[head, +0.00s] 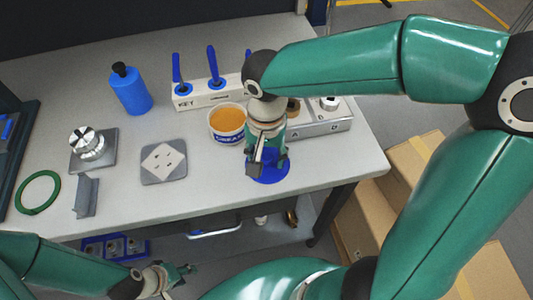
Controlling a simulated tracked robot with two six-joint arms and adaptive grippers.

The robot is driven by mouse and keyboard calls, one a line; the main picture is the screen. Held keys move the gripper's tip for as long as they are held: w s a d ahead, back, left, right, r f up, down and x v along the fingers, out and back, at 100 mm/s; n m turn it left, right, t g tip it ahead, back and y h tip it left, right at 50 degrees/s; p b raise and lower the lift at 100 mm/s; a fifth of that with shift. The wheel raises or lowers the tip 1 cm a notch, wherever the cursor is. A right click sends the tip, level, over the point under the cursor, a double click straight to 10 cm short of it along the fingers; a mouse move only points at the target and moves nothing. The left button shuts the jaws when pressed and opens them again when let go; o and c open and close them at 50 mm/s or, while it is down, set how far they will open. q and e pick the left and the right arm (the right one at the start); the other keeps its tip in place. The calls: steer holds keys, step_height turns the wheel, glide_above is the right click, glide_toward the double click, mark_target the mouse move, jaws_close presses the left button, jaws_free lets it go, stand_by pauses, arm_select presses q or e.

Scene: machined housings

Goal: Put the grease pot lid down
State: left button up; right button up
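The grease pot (227,123) is a white tub with blue lettering, open at the top with orange grease showing. Its blue round lid (271,178) lies flat at or just above the tabletop, to the right and in front of the pot. My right gripper (268,164) points down over the lid, its fingers hiding the lid's middle and far part. I cannot tell whether the fingers grip the lid or whether the lid touches the table. My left gripper (180,279) is empty and looks open, low in front of the table's front edge.
A blue bottle (130,90), a machined housing (92,148), a grey plate (164,164), a bracket (87,196) and a green ring (38,192) occupy the left. Table (215,180) is clear left of the lid.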

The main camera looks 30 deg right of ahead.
mark_target(267, 157)
steer(key=shift+r, duration=0.1)
steer(key=shift+r, duration=0.15)
step_height(267, 157, up, 12)
steer(key=p, duration=0.1)
steer(key=shift+p, duration=0.4)
steer(key=shift+s, duration=0.1)
stand_by(0.4)
